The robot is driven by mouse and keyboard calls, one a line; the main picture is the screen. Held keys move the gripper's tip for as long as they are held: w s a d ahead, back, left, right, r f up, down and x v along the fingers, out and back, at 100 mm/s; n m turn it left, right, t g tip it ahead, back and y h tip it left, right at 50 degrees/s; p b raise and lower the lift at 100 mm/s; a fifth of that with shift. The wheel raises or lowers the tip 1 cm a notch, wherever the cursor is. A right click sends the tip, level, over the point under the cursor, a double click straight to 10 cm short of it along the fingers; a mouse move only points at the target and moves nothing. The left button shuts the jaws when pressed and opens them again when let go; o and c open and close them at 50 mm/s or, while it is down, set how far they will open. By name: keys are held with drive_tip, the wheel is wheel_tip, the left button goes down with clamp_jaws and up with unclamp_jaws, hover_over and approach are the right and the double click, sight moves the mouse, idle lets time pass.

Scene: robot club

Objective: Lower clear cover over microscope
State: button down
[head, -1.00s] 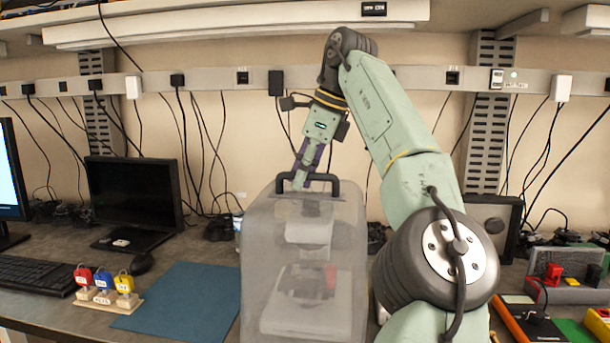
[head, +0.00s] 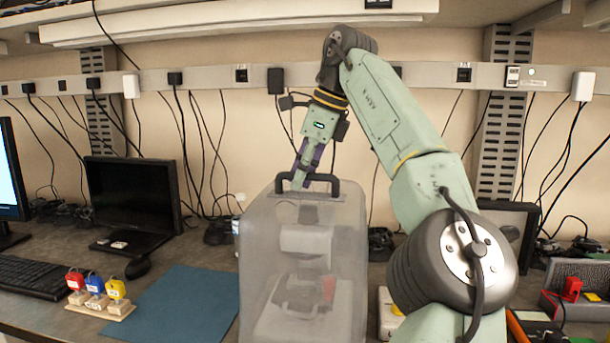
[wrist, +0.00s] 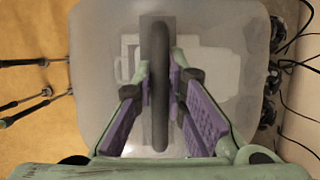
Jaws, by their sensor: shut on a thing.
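The clear cover (head: 258,270) is a frosted, see-through box with a dark handle (head: 335,181) on top, upright in the middle of the head view. The microscope (head: 305,240) shows blurred through its front wall. The cover surrounds it in this view; its bottom edge is out of frame, so I cannot tell whether it touches the bench. My gripper (head: 303,172) is over the cover, shut on the handle. In the wrist view the purple finger pads of my gripper (wrist: 160,98) lie either side of the handle (wrist: 160,120), above the cover's top (wrist: 230,30).
A blue mat (head: 190,305) lies left of the cover, beside a wooden stand with colored padlocks (head: 97,290). A dark monitor (head: 132,195) and keyboard (head: 30,277) are farther left. A grey bin with red items (head: 575,290) stands at right.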

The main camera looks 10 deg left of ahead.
drive_tip(key=shift+s+r, duration=0.1)
drive_tip(key=shift+s, duration=0.1)
drive_tip(key=shift+f+b, duration=0.5)
drive_tip(key=shift+f, duration=0.4)
drive_tip(key=c, duration=1.6)
unclamp_jaws()
drive_tip(key=shift+o, duration=0.2)
